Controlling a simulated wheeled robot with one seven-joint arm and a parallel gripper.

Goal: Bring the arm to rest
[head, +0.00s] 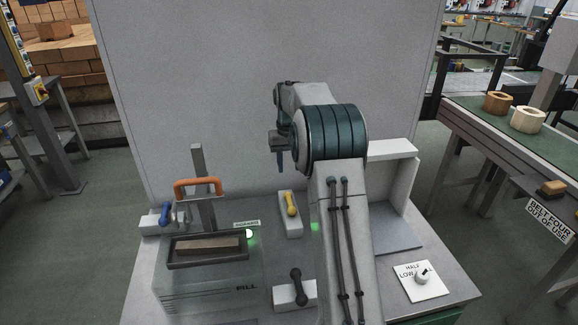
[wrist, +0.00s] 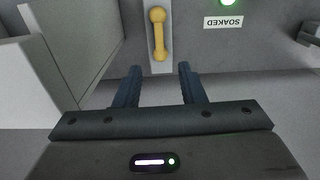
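My gripper (wrist: 158,86) shows in the wrist view with its two dark fingers apart and nothing between them. In the head view my arm rises over the middle of the bench, and my gripper (head: 281,158) hangs above the bench behind the yellow lever, pointing down. The yellow lever (head: 291,204) sits on a white plate; it also shows in the wrist view (wrist: 158,34), a little beyond the fingertips and apart from them. Part of the bench is hidden behind my arm.
A brick lies in a dark tray (head: 207,251) at left, below an orange handle (head: 198,187). A blue lever (head: 166,214), a black lever (head: 296,287) and a dial (head: 422,278) are on the bench. A white-walled bay (head: 399,190) stands right of my arm. A grey panel (head: 230,90) closes the back.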

